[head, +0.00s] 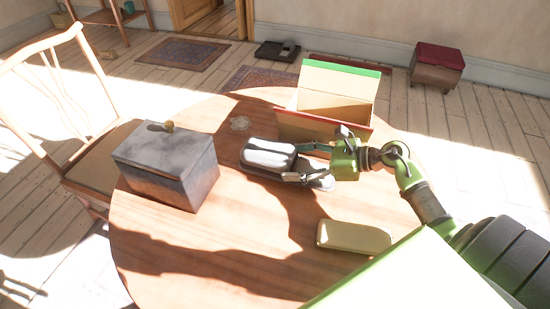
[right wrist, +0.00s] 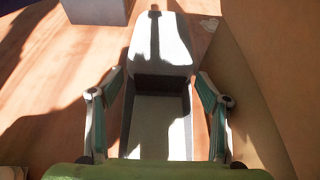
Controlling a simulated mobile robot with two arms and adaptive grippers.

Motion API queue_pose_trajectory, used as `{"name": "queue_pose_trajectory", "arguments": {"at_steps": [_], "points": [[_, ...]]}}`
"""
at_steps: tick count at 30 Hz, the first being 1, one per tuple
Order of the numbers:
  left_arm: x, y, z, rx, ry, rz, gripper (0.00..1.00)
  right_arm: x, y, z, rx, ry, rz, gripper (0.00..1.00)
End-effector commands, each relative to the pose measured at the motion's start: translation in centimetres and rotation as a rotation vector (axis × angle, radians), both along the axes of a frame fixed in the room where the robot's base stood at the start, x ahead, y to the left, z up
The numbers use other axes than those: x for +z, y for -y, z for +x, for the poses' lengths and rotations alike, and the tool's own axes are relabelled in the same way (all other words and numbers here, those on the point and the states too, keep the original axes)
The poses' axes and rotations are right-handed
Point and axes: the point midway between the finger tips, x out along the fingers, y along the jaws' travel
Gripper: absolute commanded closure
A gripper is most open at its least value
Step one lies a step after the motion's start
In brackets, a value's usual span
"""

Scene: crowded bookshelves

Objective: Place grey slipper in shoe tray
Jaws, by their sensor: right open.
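The grey slipper (head: 268,154) lies on the round wooden table, its pale toe pointing left and its heel end toward my right arm. My right gripper (head: 293,162) is open, with one finger on each side of the slipper. In the right wrist view the slipper (right wrist: 160,50) is upright, and the fingers (right wrist: 160,76) flank its middle with gaps visible on both sides. A dark, low tray (head: 266,54), which looks like the shoe tray, is on the floor by the far wall with a greyish item in it. My left gripper is not in view.
On the table (head: 200,260), a grey lidded box (head: 168,170) stands left, an open box (head: 325,125) with a green edge behind, and a cream rounded object (head: 353,237) in front. A chair (head: 60,110) is left. Rugs (head: 185,54) and a red-topped stool (head: 437,68) are beyond.

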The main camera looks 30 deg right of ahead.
Motion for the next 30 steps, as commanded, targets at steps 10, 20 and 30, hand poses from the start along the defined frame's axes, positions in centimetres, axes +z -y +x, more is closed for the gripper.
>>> {"name": "queue_pose_trajectory", "arguments": {"at_steps": [10,20,30], "points": [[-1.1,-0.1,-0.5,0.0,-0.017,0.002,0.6,-0.2,-3.2,3.7,0.001,0.003,0.003,0.31],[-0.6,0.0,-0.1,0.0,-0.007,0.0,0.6,-0.4,-3.3,3.8,0.001,0.002,-0.001,0.46],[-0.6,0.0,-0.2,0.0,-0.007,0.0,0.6,-0.3,-3.3,3.8,0.001,0.002,-0.001,0.63]]}}
